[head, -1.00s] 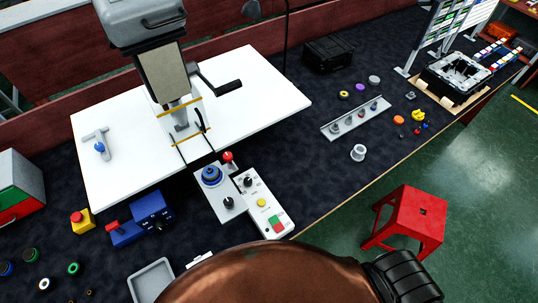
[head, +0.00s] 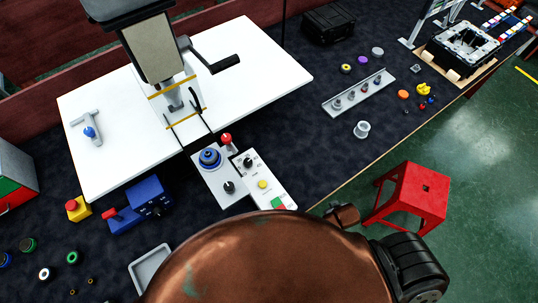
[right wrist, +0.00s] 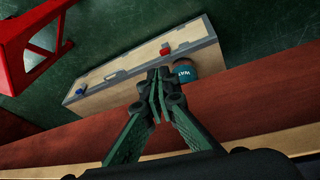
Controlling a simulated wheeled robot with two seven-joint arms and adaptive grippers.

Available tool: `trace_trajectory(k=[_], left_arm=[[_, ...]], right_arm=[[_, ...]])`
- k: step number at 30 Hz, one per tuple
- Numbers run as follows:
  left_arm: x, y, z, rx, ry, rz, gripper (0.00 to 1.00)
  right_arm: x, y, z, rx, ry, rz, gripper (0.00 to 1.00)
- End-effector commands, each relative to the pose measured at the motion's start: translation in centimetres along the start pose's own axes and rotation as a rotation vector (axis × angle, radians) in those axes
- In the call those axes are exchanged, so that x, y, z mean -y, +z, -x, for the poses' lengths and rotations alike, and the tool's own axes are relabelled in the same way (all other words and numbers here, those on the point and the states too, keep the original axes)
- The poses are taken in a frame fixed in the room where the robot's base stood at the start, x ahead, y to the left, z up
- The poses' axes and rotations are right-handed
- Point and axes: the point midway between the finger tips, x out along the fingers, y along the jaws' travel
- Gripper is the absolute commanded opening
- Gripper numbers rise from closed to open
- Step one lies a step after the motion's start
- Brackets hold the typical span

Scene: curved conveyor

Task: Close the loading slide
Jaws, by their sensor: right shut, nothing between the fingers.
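A machine (head: 158,52) with a beige front plate stands over a white worktop (head: 255,45) in the head view. A yellow-edged section (head: 183,106) with dark rails lies beneath it; this may be the loading slide, but I cannot tell for certain or see how far open it is. A black crank handle (head: 224,63) sticks out to its right. My right gripper (right wrist: 157,78) is shut and empty in the right wrist view, above the floor beside the bench edge, apart from the machine. My left gripper is not in view.
Control boxes with knobs (head: 215,178) and a blue switch box (head: 145,203) stand before the worktop. A red stool (head: 412,195) is on the green floor. A long wooden box (right wrist: 150,70) lies below my right gripper. A grey parts rail (head: 358,95) is farther right.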

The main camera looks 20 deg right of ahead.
Motion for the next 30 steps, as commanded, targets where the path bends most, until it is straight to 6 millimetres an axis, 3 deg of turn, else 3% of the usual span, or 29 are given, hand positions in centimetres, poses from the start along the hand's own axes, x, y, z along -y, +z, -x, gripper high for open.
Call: trace_trajectory(k=[5,14,16,21,30], left_arm=[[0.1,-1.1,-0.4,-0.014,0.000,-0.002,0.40],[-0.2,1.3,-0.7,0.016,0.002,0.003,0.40],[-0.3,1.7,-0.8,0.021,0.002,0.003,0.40],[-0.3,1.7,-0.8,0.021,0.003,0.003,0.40],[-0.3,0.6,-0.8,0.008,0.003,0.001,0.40]], right_arm=[[-1.0,-2.2,5.0,-0.033,0.016,-0.007,0.00],[-2.6,-4.8,12.1,-0.098,0.054,-0.005,0.00],[-3.8,-6.9,13.8,-0.169,0.094,0.021,0.00],[-5.7,-11.4,14.8,-0.321,0.177,0.096,0.00],[-7.3,-19.7,17.5,-0.612,0.314,0.287,0.00]])
